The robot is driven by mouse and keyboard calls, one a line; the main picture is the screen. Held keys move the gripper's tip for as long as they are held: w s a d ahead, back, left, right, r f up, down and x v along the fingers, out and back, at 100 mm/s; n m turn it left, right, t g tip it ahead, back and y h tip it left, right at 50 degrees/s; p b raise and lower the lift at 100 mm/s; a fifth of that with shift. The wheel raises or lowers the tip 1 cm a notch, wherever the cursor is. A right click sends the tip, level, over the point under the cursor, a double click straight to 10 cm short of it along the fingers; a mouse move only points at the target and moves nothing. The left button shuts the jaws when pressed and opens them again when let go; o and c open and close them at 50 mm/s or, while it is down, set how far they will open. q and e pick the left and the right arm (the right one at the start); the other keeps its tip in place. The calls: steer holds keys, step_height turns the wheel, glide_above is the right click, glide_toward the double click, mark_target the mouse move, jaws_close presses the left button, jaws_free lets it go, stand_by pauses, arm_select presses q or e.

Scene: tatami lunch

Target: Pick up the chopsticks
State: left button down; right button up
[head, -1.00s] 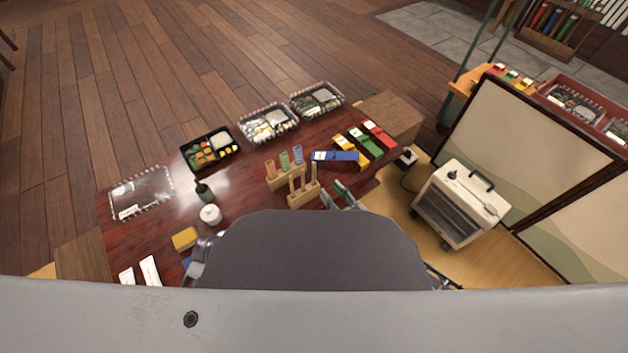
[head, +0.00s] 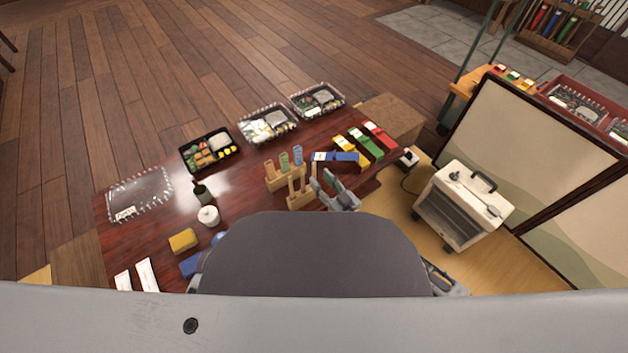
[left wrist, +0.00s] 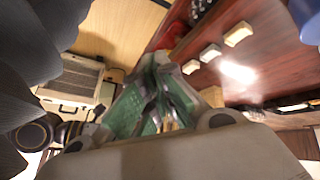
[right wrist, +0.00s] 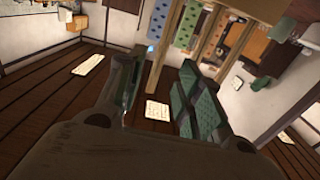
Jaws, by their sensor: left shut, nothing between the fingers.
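A wooden stand (head: 278,182) holds upright orange, green and blue sleeves (head: 284,160), likely the chopsticks. Patterned strips (right wrist: 187,22) in the right wrist view look like these sleeves. A second wooden rack (head: 300,199) with plain upright posts stands in front. My right gripper (head: 326,185) is just right of this rack, near a blue box (head: 336,157). In the right wrist view its fingers (right wrist: 165,70) are spread, with a wooden post showing between them; I cannot tell its depth. My left gripper (left wrist: 163,80) is shut and empty; my body hides it in the head view.
Lunch trays (head: 268,124) line the table's far edge. Yellow, green and red boxes (head: 362,145) lie at the right. A dark bottle (head: 202,194), white jar (head: 208,215) and yellow block (head: 183,240) stand left. A white heater (head: 463,204) is on the floor.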

mark_target(315, 172)
steer(key=shift+w+a, duration=0.2)
steer(key=shift+w, duration=0.1)
steer(key=shift+w+a+f+b, duration=0.15)
steer(key=shift+w+a+b, duration=0.2)
steer(key=shift+w+b, duration=0.3)
steer(key=shift+w+a+b, duration=0.35)
steer(key=shift+w+a, duration=0.05)
steer(key=shift+w, duration=0.15)
steer(key=shift+b+x, duration=0.3)
steer(key=shift+x, duration=0.5)
arm_select(q)
steer(key=f, duration=0.3)
steer(key=shift+d+f+t+h, duration=0.3)
steer(key=shift+d+f, duration=0.05)
steer(key=shift+w, duration=0.1)
arm_select(e)
steer(key=c, duration=0.8)
